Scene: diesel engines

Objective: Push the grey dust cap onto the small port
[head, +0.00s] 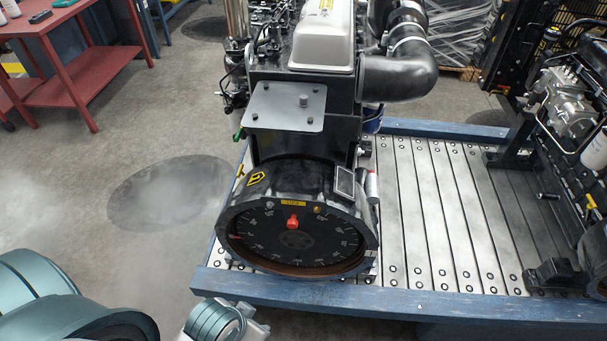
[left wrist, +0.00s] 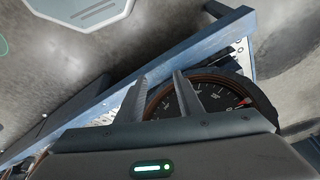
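The black engine's round bell housing (head: 297,235) faces me at the pallet's front edge. On its face are a small grey knob-like piece (head: 267,206), a red cap (head: 292,221) and a small brass fitting (head: 317,210). I cannot tell whether the grey piece is the dust cap, or which fitting is the small port. A short grey cylinder also stands on the flat plate (head: 284,107) above. My left gripper (left wrist: 159,77) shows two separated fingers with nothing visible between them, in front of the housing's dark face (left wrist: 205,100). Its fingers are out of the head view. My right gripper is not in view.
A blue-edged pallet (head: 420,305) with metal slats carries the engine. Its bare slats lie right of the engine, with another engine (head: 570,105) at the far right. A red workbench (head: 85,65) stands at the upper left. Open floor lies between bench and pallet.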

